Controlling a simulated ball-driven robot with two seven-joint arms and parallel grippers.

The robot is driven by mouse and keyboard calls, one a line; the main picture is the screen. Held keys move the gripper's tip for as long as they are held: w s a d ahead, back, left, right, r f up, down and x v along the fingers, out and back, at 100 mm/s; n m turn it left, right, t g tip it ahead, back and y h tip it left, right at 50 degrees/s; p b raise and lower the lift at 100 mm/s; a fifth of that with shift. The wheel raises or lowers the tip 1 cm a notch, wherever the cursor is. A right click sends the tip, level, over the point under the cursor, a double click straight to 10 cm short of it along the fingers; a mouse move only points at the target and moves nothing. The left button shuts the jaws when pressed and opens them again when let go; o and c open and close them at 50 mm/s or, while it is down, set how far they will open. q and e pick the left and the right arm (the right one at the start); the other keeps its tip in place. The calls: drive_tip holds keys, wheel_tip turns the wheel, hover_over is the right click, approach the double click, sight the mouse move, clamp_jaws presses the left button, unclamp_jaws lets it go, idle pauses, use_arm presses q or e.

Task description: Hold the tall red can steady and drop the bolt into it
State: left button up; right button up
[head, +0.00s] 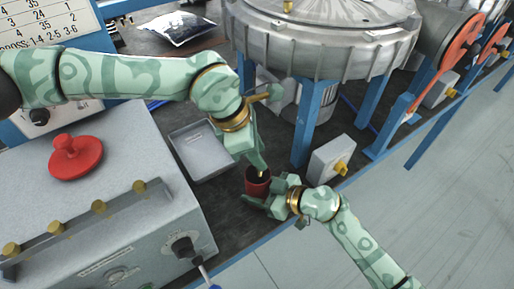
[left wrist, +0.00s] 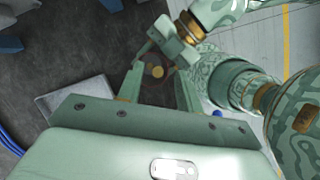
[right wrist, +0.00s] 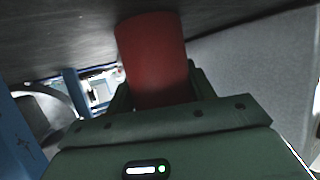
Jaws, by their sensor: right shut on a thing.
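The tall red can (head: 257,184) stands on the dark bench top, its mouth facing up. My right gripper (head: 268,196) is shut on it; in the right wrist view the red can (right wrist: 153,62) is between the fingers. My left gripper (head: 257,163) points down just above the can's mouth. In the left wrist view its fingers (left wrist: 158,85) are apart, with a gap on either side of the bolt. The bolt (left wrist: 157,72) shows as a small round brass end against the can's dark inside; its depth is unclear.
A shallow grey tray (head: 203,150) lies left of the can. A small grey box with a yellow knob (head: 330,160) is to the right. The large metal blower (head: 315,40) is behind on blue legs.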

use_arm(q)
drive_tip(key=v, duration=1.2)
use_arm(e)
drive_tip(key=o, duration=1.1)
drive_tip(key=v, duration=1.2)
drive_tip(key=shift+f, duration=0.1)
